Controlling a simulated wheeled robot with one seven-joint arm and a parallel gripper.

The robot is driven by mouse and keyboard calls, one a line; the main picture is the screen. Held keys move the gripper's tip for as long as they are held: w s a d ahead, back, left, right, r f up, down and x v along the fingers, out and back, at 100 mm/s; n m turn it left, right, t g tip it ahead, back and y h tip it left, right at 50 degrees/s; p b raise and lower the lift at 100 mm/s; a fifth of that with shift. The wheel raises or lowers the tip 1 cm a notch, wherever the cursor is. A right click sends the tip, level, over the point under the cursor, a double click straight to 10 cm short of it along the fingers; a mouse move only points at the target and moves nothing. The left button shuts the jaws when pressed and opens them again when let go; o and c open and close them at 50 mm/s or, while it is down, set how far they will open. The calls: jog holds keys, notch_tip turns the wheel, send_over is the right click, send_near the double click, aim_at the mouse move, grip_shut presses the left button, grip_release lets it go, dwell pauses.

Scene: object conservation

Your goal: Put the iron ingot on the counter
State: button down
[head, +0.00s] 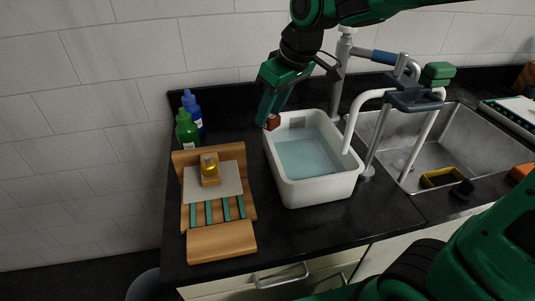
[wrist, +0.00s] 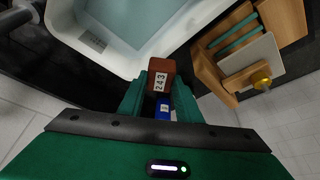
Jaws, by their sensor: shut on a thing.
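My gripper (head: 270,115) is shut on a small reddish-brown block, the iron ingot (head: 273,122). It hangs beside the back left corner of the white water basin; whether it touches the rim or counter I cannot tell. In the wrist view the ingot (wrist: 160,77) sits between the fingertips (wrist: 158,100) with a white label that seems to read "243". The black counter (head: 268,222) runs under the basin and the wooden stand.
The white basin (head: 323,195) holds water. A wooden stand (head: 222,243) on the left carries a grey plate and a wooden block with a gold-coloured top (head: 209,165). Green (head: 186,130) and blue (head: 191,106) bottles stand behind it. A sink (head: 457,148) with a faucet is right.

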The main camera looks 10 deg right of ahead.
jog(key=shift+a, duration=0.15)
jog(key=shift+w, duration=0.15)
jog(key=w+a+f+m+h, duration=0.1)
jog(key=w+f+m+h, duration=0.15)
jog(key=w+m, duration=0.8)
jog(key=w+d+f+n, duration=0.1)
jog(key=w+d+f, duration=0.1)
jog(key=d, duration=0.1)
jog(key=w+d+f+n, duration=0.1)
jog(key=w+d+f, duration=0.1)
jog(key=d, duration=0.2)
jog(key=w+d+f+n, duration=0.1)
jog(key=w+d+f, duration=0.1)
jog(key=w+d, duration=0.1)
jog(key=shift+w+d+f+t, duration=0.1)
jog(key=shift+d+f+t, duration=0.15)
jog(key=shift+d+t, duration=0.15)
jog(key=shift+d+f, duration=0.15)
jog(key=shift+f, duration=1.95)
jog(key=shift+f, duration=0.1)
jog(key=c, duration=1.3)
grip_release()
